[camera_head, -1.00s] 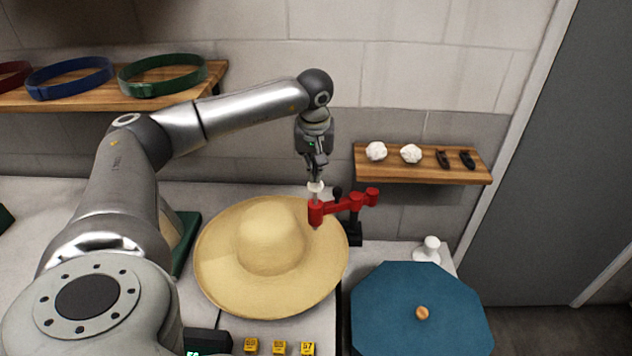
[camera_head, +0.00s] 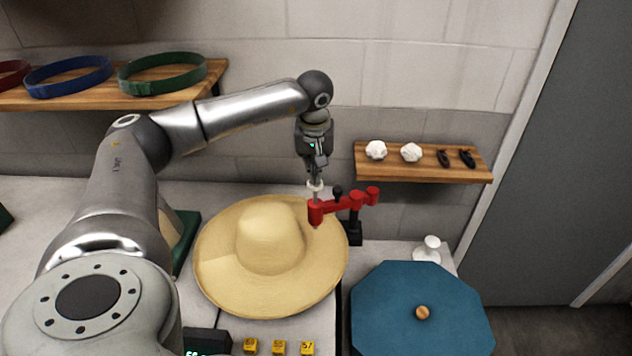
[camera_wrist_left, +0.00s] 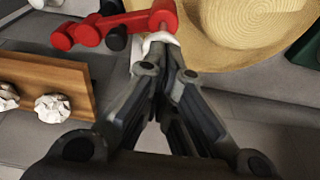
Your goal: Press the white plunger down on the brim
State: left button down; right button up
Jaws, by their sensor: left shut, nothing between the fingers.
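The straw hat (camera_head: 268,240) lies on the counter with its wide brim spread flat. A red jointed arm (camera_head: 335,208) reaches over the right edge of the brim and carries the white plunger (camera_head: 315,187) on a thin rod. My left gripper (camera_head: 316,172) is shut and empty, pointing down just above the plunger's white top. In the left wrist view the closed fingertips (camera_wrist_left: 168,68) overlap the white plunger top (camera_wrist_left: 158,42), beside the red arm (camera_wrist_left: 118,26). I cannot tell whether they touch. My right gripper is not in view.
A blue octagonal top (camera_head: 420,310) with a wooden knob stands at the lower right, a white stand (camera_head: 428,249) behind it. A wall shelf (camera_head: 425,165) holds white lumps and dark pieces. Yellow numbered blocks (camera_head: 279,347) line the front edge. Belts lie on the left shelf (camera_head: 210,85).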

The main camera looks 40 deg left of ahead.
aim_at(315, 185)
pick_arm(q)
jog(key=shift+f+b, duration=1.35)
jog(key=shift+f, duration=0.9)
jog(key=shift+s+d+f, duration=0.1)
jog(key=shift+s+f, duration=0.05)
jog(key=shift+f, duration=0.05)
dwell(0.3)
jog(key=shift+r+p, duration=0.95)
jog(key=shift+r, duration=0.3)
notch_tip(315, 185, up, 9)
jog(key=p, duration=0.6)
jog(key=shift+f, duration=0.2)
